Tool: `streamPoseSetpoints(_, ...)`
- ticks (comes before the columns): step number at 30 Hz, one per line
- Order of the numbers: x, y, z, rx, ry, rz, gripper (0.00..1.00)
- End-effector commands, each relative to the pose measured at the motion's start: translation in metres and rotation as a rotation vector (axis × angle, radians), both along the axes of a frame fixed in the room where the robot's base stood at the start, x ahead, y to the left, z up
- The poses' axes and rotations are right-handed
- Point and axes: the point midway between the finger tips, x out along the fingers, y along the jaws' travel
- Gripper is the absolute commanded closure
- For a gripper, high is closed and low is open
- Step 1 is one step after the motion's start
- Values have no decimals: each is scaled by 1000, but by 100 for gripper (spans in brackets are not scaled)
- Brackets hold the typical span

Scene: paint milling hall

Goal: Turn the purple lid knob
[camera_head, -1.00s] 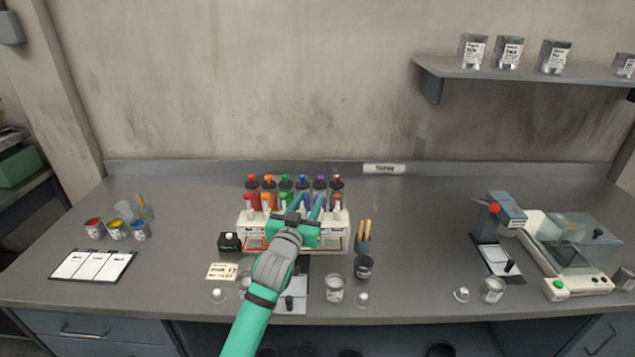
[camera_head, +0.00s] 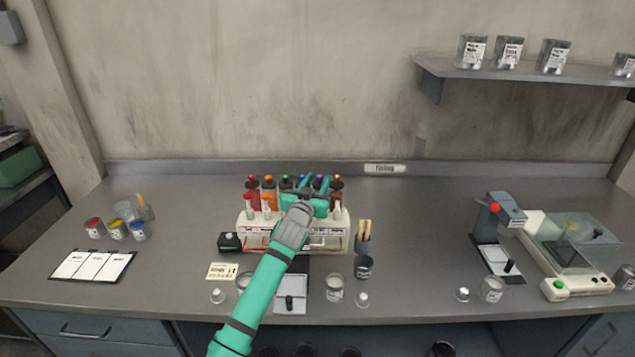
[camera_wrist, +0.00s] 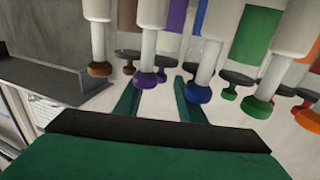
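The purple lid knob (camera_head: 319,178) shows in the head view on top of a bottle in the back row, partly behind my gripper. In the wrist view, which looks inverted, a larger purple knob (camera_wrist: 145,79) sits at the end of a pale stem. A second, smaller purple knob (camera_wrist: 161,75) on a dark lid shows close behind it. My gripper (camera_head: 314,184) is over the rack, its two fingers pointing at the back row. In the wrist view my gripper (camera_wrist: 157,88) has its fingers apart, with the purple knobs near the gap. I cannot tell whether a finger touches any knob.
Neighbouring blue (camera_wrist: 198,93), brown (camera_wrist: 100,69) and green (camera_wrist: 255,107) knobs stand close by. The white rack (camera_head: 256,240) holds two rows of coloured containers. A brush cup (camera_head: 362,245) stands to its right. Open bench lies between that and the grey press (camera_head: 507,209).

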Motion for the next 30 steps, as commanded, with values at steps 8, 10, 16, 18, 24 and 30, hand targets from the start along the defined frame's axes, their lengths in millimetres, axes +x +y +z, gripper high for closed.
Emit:
streamPoseSetpoints(8, 1, 0, 0, 0, -1, 0, 66)
streamPoseSetpoints(10, 1, 0, 0, 0, 0, 0, 83)
streamPoseSetpoints(16, 1, 0, 0, 0, 0, 0, 100)
streamPoseSetpoints(18, 0, -1, 0, 0, 0, 2, 100)
streamPoseSetpoints(24, 0, -3, 0, -2, 0, 27, 100)
streamPoseSetpoints(30, -1, -7, -1, -4, 1, 98, 100)
